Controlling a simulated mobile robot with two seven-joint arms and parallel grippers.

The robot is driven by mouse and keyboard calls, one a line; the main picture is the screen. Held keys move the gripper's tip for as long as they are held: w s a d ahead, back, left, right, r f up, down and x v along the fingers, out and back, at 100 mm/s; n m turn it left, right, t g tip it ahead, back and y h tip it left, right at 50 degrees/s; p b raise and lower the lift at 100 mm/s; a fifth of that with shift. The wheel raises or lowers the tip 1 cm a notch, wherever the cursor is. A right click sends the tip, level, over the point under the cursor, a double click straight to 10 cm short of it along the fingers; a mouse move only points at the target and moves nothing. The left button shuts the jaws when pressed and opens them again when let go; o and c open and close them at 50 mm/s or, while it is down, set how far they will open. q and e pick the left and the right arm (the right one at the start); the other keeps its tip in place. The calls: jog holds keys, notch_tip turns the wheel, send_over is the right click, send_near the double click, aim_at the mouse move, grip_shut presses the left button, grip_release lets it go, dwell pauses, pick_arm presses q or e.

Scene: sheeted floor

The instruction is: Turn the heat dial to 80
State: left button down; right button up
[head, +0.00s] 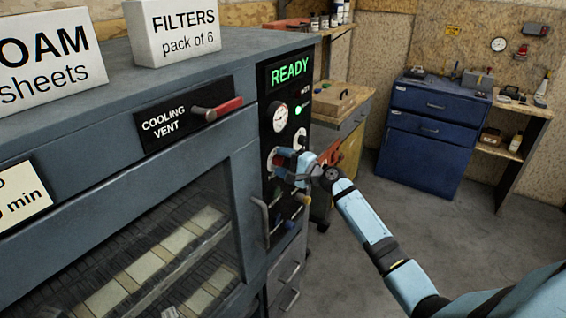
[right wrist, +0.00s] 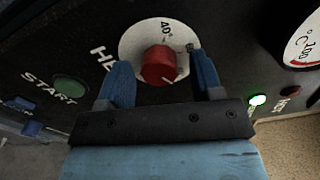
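The heat dial is a red knob (right wrist: 160,66) on a white round plate (right wrist: 134,42), with "40" printed near its top. A small pale mark shows at the knob's lower right; the setting cannot be read. My right gripper (right wrist: 160,60) is open, with one blue finger on each side of the knob and visible gaps to it. In the head view my right gripper (head: 286,163) is at the oven's control panel (head: 270,88) and covers most of the dial. My left gripper is not in view.
A round gauge (head: 280,117) sits above the dial under a green READY display (head: 289,71). A green START button (right wrist: 70,88) and a lit green lamp (right wrist: 257,100) are near the gripper. A door handle (head: 262,220) is below. Floor to the right is clear.

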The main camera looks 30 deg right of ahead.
jog(key=shift+s+d, duration=0.1)
jog(key=shift+s, duration=0.1)
jog(key=b+v, duration=0.2)
jog(key=v, duration=1.1)
jog(key=shift+s, duration=0.2)
jog(key=shift+f, duration=0.1)
